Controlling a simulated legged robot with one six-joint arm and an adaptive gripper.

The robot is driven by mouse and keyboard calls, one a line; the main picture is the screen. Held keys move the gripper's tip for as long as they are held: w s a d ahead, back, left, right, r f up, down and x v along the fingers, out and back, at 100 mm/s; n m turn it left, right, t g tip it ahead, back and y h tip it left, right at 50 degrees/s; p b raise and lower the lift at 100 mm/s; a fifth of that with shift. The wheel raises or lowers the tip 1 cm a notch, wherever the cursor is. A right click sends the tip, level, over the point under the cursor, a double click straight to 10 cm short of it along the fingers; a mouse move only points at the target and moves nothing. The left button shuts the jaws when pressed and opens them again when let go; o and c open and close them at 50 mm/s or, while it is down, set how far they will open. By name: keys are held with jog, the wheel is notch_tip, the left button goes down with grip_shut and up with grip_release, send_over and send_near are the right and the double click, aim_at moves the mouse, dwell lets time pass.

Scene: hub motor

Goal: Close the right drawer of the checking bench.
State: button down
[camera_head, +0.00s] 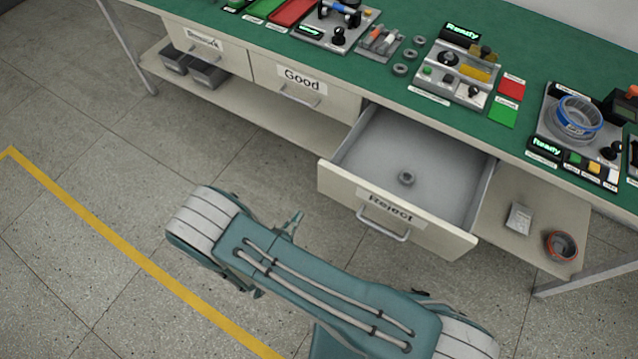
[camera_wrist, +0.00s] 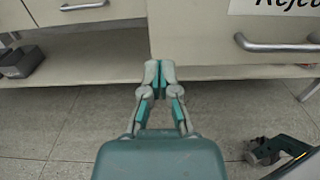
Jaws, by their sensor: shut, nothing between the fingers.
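The right drawer (camera_head: 403,217) of the checking bench is labelled Reject and is pulled well out, with a small grey ring (camera_head: 406,177) on its floor. Its front has a metal bar handle (camera_head: 383,226); the front and handle also show at upper right in the wrist view (camera_wrist: 215,45). My gripper (camera_wrist: 158,68) is shut and empty. In the wrist view its tips overlap the lower left part of the drawer front, left of the handle. I cannot tell whether they touch it. In the head view my arm mostly hides the gripper.
The Good drawer (camera_head: 301,88) beside it is shut. The green bench top (camera_head: 390,90) carries several fixtures and parts. A lower shelf (camera_head: 508,207) holds grey bins (camera_head: 208,73) and an orange-rimmed part (camera_head: 560,246). The floor in front is clear, with a yellow line (camera_head: 110,238).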

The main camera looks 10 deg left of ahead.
aim_at(323, 179)
jog(key=x, duration=1.1)
jog(key=shift+w+d, duration=0.1)
jog(key=shift+w, duration=0.15)
